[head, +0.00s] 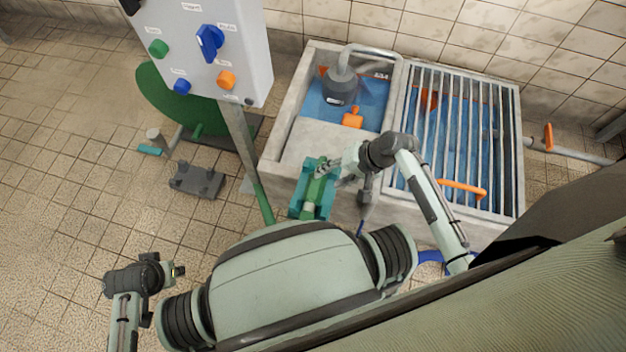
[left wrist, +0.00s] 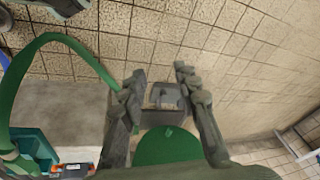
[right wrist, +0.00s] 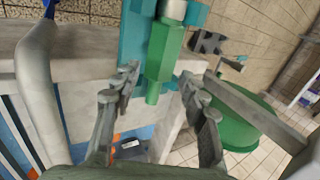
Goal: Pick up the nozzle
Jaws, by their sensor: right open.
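The nozzle, a green body with a pale metal collar (head: 309,209), lies in a teal holder (head: 296,203) on the concrete ledge. In the right wrist view the green nozzle body (right wrist: 163,52) runs down between the fingers, its lower end near fingertip level. My right gripper (head: 328,170) is open over the nozzle's far end; the right wrist view shows its fingers (right wrist: 158,83) spread on both sides. I cannot tell whether they touch it. My left gripper (head: 178,270) is away at lower left, open and empty, its fingers (left wrist: 157,80) apart.
A concrete basin (head: 290,125) holds a grey pump (head: 341,85) and an orange item (head: 352,119). A metal grate (head: 455,130) covers its right side. A control panel (head: 205,45) on a post stands left of the holder.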

